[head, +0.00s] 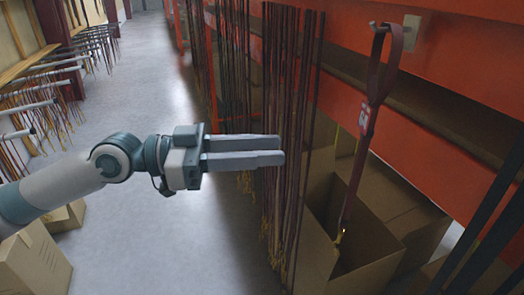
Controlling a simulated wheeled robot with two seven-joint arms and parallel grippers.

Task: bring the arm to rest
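My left gripper (282,149) reaches in from the left at mid-height, level and pointing right. Its two grey fingers lie close along each other with nothing seen between them, so it looks shut and empty. The fingertips lie in front of a bunch of dark hanging straps (298,100) in the picture; I cannot tell whether they touch. My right gripper is out of view.
An orange rack (450,60) runs along the right. A dark red strap (362,140) hangs from it over an open cardboard box (318,262). Rails with hanging straps (40,100) and boxes (35,268) stand left. The grey floor (150,90) between is clear.

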